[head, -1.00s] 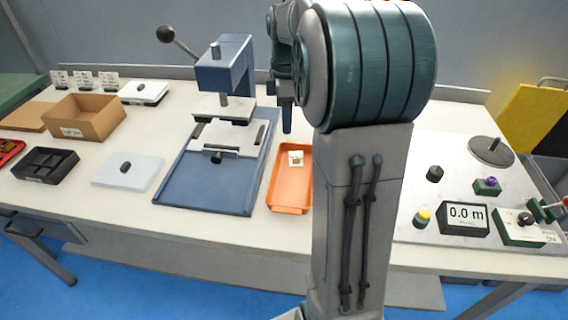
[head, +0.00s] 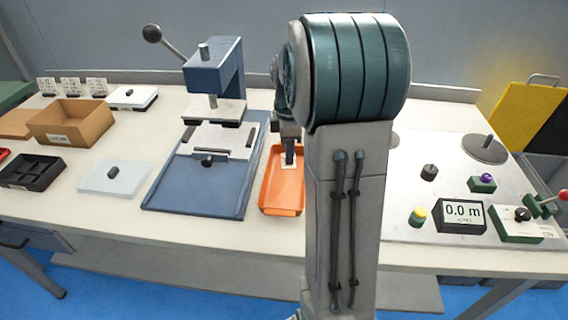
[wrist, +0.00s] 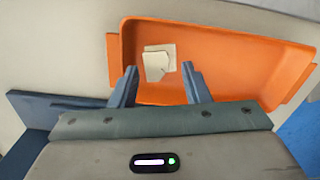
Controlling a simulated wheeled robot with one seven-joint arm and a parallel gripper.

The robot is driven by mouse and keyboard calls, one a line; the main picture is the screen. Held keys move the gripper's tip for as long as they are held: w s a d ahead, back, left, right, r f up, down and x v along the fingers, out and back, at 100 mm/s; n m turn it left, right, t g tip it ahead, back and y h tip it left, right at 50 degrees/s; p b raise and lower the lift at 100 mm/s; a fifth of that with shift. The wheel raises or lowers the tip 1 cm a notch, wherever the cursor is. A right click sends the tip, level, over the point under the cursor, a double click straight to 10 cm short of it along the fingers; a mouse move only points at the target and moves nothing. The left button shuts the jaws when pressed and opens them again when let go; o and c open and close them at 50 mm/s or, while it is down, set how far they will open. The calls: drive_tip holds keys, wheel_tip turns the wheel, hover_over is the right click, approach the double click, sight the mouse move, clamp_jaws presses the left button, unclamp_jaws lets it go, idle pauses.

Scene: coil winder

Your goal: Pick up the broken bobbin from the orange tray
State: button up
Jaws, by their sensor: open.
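The orange tray (head: 283,198) lies on the bench just right of the blue press; it also shows in the wrist view (wrist: 225,40). The broken bobbin, pale cream with flat, angular pieces, lies on the tray floor in the wrist view (wrist: 157,60), toward the tray's left end. In the head view it is mostly hidden by my gripper. My gripper (wrist: 159,69) is open and empty over the tray. In the wrist view its two fingertips stand on either side of the bobbin's near part, with no contact visible. Its height above the bobbin is hard to tell.
The blue press (head: 212,130) stands close on the tray's left. A white pad (head: 115,177), black divided tray (head: 32,172) and cardboard box (head: 70,122) lie farther left. A length display (head: 461,215) and controls are at the right. Bench is clear in front of the tray.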

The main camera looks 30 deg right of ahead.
wheel_tip(320, 180, down, 2)
drive_tip(key=shift+f, duration=0.2)
drive_tip(key=c, duration=0.9)
drive_tip(key=shift+o, duration=0.2)
